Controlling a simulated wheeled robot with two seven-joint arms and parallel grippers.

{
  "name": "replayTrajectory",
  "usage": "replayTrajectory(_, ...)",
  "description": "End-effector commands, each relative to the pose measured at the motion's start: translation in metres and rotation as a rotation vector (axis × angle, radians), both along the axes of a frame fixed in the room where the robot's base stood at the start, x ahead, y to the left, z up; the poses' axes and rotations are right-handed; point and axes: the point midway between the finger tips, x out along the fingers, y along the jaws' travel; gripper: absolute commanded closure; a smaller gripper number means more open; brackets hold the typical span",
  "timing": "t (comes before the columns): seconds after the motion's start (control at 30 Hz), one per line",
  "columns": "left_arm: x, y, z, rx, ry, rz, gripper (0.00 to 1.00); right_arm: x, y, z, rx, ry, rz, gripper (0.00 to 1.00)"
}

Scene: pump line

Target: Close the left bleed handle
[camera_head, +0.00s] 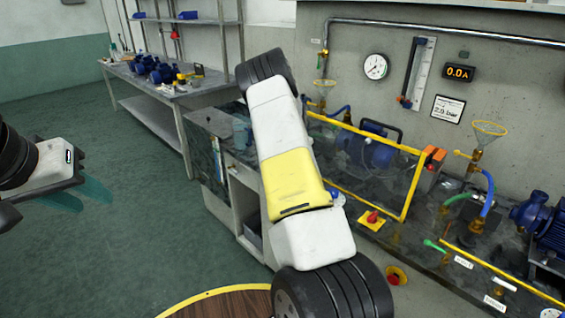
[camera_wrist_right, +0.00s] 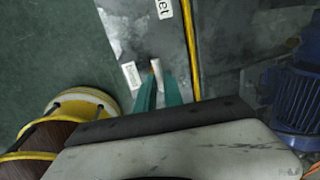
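My left gripper (camera_head: 80,196) hangs at the left edge of the head view, its two teal fingers spread and empty over the green floor. My right arm crosses the middle of the head view, and its gripper is hidden there. In the right wrist view, my right gripper (camera_wrist_right: 158,80) points at the bench with a narrow gap between its teal fingers. A small pale piece with an orange-brown end (camera_wrist_right: 156,68) shows at the fingertips. I cannot tell whether it is the left bleed handle, or whether the fingers touch it. No bleed handle is clearly identifiable in the head view.
The pump bench (camera_head: 420,232) carries a yellow-framed guard, a red knob on a yellow plate (camera_head: 371,218) and a blue pump (camera_head: 548,222). In the right wrist view, a label (camera_wrist_right: 131,75) lies left of the fingers, a yellow rail (camera_wrist_right: 191,50) right of them, and a blue motor (camera_wrist_right: 297,90) farther right.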

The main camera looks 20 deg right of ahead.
Motion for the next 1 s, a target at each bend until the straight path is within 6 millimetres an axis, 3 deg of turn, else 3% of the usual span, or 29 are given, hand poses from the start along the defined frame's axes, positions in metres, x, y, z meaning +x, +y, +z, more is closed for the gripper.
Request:
replayTrajectory(0.03, 0.000, 0.000, 0.000, 0.000, 0.000, 0.000, 0.64, 0.001, 0.001, 0.000, 0.001, -0.002, -0.001, 0.80)
replayTrajectory(0.1, 0.000, 0.000, 0.000, 0.000, 0.000, 0.000, 0.64, 0.001, 0.001, 0.000, 0.001, -0.002, 0.000, 0.67)
replayTrajectory(0.47, 0.000, 0.000, 0.000, 0.000, 0.000, 0.000, 0.64, 0.000, 0.001, 0.003, 0.001, -0.002, 0.001, 0.67)
replayTrajectory(0.8, 0.000, 0.000, 0.000, 0.000, 0.000, 0.000, 0.64, -0.003, 0.011, 0.054, 0.000, -0.003, 0.003, 0.67)
replayTrajectory(1.0, 0.000, 0.000, 0.000, 0.000, 0.000, 0.000, 0.64, -0.005, 0.014, 0.074, 0.001, -0.002, 0.001, 0.67)
